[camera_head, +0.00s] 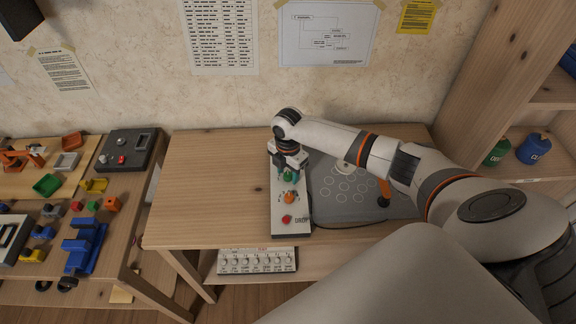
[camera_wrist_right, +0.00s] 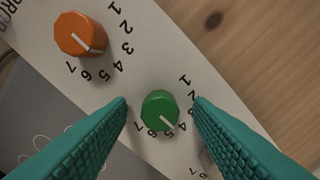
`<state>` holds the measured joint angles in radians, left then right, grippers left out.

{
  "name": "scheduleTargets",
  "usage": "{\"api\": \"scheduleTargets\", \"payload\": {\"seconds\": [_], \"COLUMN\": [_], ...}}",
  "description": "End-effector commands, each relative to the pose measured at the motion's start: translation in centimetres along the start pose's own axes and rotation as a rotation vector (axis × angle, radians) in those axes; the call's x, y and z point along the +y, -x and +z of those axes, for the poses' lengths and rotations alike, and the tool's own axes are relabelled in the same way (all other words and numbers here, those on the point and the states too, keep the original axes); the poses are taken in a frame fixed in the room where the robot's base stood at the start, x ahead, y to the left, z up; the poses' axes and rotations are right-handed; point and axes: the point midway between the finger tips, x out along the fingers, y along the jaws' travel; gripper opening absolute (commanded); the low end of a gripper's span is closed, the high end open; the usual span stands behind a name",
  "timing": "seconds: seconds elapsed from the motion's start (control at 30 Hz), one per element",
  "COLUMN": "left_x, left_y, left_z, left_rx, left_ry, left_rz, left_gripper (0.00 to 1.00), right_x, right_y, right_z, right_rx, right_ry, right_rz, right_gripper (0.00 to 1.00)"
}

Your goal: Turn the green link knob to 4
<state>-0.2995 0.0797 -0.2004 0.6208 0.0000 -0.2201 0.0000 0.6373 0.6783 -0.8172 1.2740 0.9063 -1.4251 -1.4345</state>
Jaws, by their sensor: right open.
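The green knob (camera_wrist_right: 160,110) sits on a light panel (camera_wrist_right: 225,75) with numbers 1 to 7 around it. Its white pointer line points to the lower right, about between 4 and 5. My right gripper (camera_wrist_right: 160,102) is open, with one teal finger on each side of the knob; I see gaps and cannot tell any contact. In the head view the right gripper (camera_head: 289,163) is over the upper part of the panel, and the green knob (camera_head: 288,176) shows partly below it. My left gripper is not in view.
An orange knob (camera_wrist_right: 80,33) is beside the green one on the panel. A red button (camera_head: 287,219) is at the panel's near end. A grey pad with circles (camera_head: 345,200) lies right of it. The table's left part (camera_head: 215,190) is clear.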

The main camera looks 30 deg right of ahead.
Motion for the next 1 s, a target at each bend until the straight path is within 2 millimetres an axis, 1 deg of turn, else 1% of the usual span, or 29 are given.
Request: {"api": "scheduleTargets", "payload": {"seconds": [0.07,0.17,0.4,0.5,0.6,0.77,1.0], "left_x": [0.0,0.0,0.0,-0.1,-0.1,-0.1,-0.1], "left_y": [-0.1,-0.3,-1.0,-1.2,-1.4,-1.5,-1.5], "left_z": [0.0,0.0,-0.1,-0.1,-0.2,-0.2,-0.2], "left_rx": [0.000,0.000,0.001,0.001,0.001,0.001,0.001], "left_ry": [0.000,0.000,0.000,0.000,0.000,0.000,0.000], "left_rz": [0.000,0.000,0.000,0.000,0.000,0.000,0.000], "left_gripper": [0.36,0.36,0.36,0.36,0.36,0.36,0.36], "right_x": [-0.1,-0.1,-0.1,-0.1,-0.1,0.0,0.0], "right_y": [0.6,2.0,7.1,9.0,10.5,11.8,11.9], "right_z": [-0.1,-0.1,-0.1,-0.1,-0.1,-0.1,-0.1], "right_rx": [0.001,0.001,0.002,0.001,0.002,0.001,0.000], "right_ry": [0.000,0.001,0.000,0.000,-0.002,-0.001,-0.001], "right_rz": [-0.003,-0.004,-0.006,-0.004,-0.004,-0.002,-0.001], "right_gripper": [0.47,0.47,0.47,0.47,0.47,0.47,0.47]}}
